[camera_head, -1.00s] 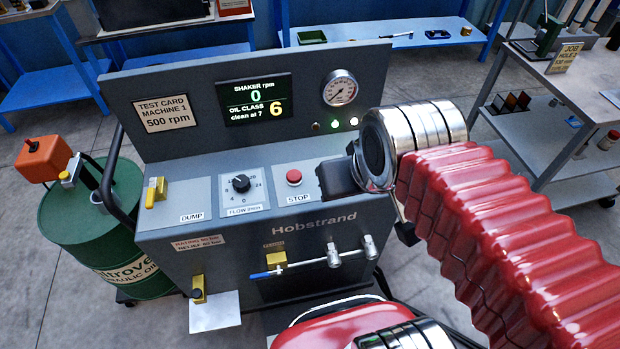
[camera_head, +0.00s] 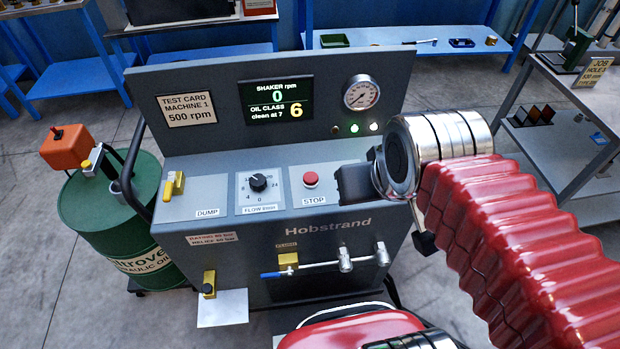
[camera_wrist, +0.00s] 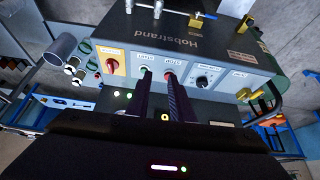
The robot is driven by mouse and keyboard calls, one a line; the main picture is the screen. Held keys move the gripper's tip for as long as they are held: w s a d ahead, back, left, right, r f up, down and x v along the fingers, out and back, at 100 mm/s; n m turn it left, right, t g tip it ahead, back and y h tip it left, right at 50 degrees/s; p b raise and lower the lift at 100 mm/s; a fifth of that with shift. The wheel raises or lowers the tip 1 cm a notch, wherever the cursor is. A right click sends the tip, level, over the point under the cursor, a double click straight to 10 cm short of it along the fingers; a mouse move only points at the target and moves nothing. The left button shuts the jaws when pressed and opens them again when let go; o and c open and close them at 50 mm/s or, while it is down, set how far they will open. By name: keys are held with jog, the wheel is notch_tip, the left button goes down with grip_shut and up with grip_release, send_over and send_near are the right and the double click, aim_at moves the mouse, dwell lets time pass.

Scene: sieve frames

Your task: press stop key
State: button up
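The red stop key (camera_head: 311,180) sits on the light STOP plate of the grey machine, between the flow knob and my gripper. In the wrist view, which is upside down, the red key (camera_wrist: 168,74) shows close to the tip of the right finger. My gripper (camera_wrist: 160,79) has two dark fingers with a gap between them, pointing at the panel. The left finger lies near the plate beside the STOP plate. In the head view my gripper's dark body is just right of the stop key and its fingertips are not clear. Contact with the key cannot be told.
A black flow knob (camera_head: 258,182) and yellow dump lever (camera_head: 174,185) are left of the key. A display (camera_head: 276,100) reads shaker 0 rpm, oil class 6. The wrist view shows a red knob (camera_wrist: 110,65) on a yellow plate. A green drum (camera_head: 115,215) stands left.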

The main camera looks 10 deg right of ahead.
grip_shut()
dwell(1.4)
